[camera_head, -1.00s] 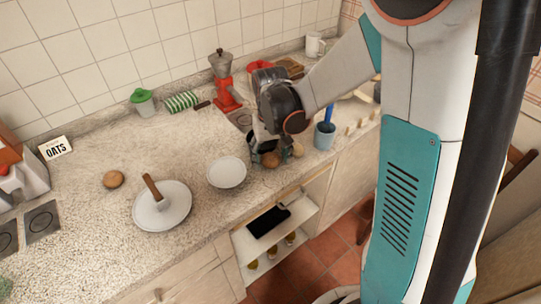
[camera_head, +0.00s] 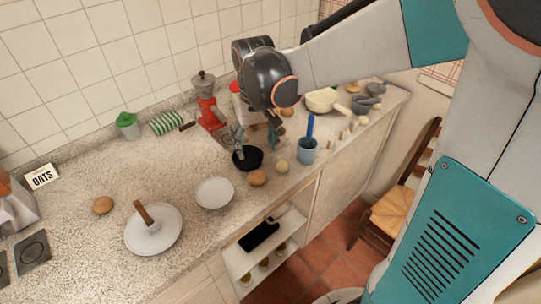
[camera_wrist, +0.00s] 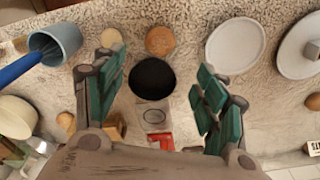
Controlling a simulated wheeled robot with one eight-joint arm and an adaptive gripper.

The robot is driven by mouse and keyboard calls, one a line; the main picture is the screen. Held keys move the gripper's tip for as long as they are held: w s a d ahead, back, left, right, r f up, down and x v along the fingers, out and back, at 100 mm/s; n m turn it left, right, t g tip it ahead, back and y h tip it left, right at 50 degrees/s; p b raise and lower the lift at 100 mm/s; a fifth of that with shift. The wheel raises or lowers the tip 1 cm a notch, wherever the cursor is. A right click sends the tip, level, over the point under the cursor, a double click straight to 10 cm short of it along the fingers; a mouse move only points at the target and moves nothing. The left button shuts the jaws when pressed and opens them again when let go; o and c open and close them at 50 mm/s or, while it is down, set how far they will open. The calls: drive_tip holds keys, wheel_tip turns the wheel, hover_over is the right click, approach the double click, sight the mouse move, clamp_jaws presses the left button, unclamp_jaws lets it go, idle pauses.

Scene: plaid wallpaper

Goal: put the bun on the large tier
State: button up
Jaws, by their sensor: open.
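A brown bun (camera_head: 257,178) lies on the counter near its front edge; it also shows in the wrist view (camera_wrist: 160,40). Another brown bun (camera_head: 102,205) lies at the far left and shows at the right of the wrist view (camera_wrist: 313,102). The large tier, a wide white plate (camera_head: 138,243) with a wooden-topped post, stands left of a smaller white plate (camera_head: 214,193). My gripper (camera_head: 256,138) is open and empty above a black bowl (camera_head: 248,163). In the wrist view the bowl (camera_wrist: 152,75) shows between its spread fingers.
A pale round item (camera_head: 282,167) and a blue-grey cup (camera_head: 307,156) with a blue handle stand right of the bun. A pan (camera_head: 321,101) sits farther right.

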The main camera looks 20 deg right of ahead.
drive_tip(key=s+r+t, duration=0.3)
drive_tip(key=s, duration=0.4)
drive_tip(key=s+r+n+t, duration=0.1)
drive_tip(key=s+r+t, duration=0.2)
drive_tip(key=s, duration=0.5)
drive_tip(key=shift+d+r, duration=0.2)
drive_tip(key=shift+r, duration=0.25)
drive_tip(key=shift+o, duration=0.5)
drive_tip(key=g+p, duration=0.2)
drive_tip(key=g, duration=0.5)
hover_over(256, 173)
wheel_tip(256, 173, down, 8)
drive_tip(key=shift+m, duration=0.4)
drive_tip(key=f+b, duration=0.1)
drive_tip(key=f, duration=0.1)
drive_tip(key=f+b, duration=0.1)
drive_tip(key=f, duration=0.2)
drive_tip(key=f+b, duration=0.1)
drive_tip(key=f, duration=0.1)
drive_tip(key=shift+a+f, duration=0.25)
drive_tip(key=shift+f, duration=0.1)
drive_tip(key=f, duration=0.1)
drive_tip(key=f+b, duration=0.1)
drive_tip(key=f, duration=0.1)
drive_tip(key=f+b, duration=0.1)
drive_tip(key=f, duration=0.1)
drive_tip(key=shift+d+f, duration=0.1)
drive_tip(key=shift+d, duration=0.15)
drive_tip(key=c, duration=1.2)
drive_tip(key=shift+c, duration=0.2)
